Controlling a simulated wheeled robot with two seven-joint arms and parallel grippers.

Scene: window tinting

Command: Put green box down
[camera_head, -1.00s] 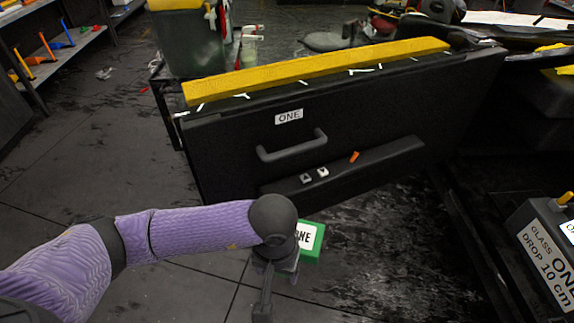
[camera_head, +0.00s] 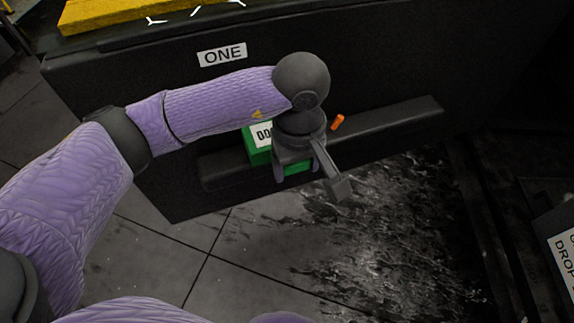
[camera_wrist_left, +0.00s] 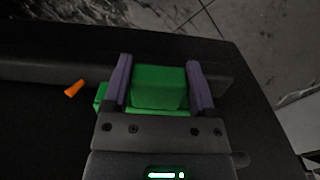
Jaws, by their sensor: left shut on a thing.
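The green box (camera_head: 258,150) with a white label is at the ledge (camera_head: 395,127) of the black door panel labelled ONE. My left gripper (camera_head: 294,176) partly covers it in the head view. In the left wrist view the green box (camera_wrist_left: 158,88) sits between the two purple-grey fingers of my left gripper (camera_wrist_left: 160,84), which is shut on it. The box is over or on the ledge; I cannot tell whether its underside touches. My right gripper is not in view.
A small orange piece (camera_head: 337,122) lies on the ledge just right of the gripper; it also shows in the left wrist view (camera_wrist_left: 74,88). A yellow bar (camera_head: 120,14) lies along the panel's top. Grey tiled floor (camera_head: 150,260) is open below.

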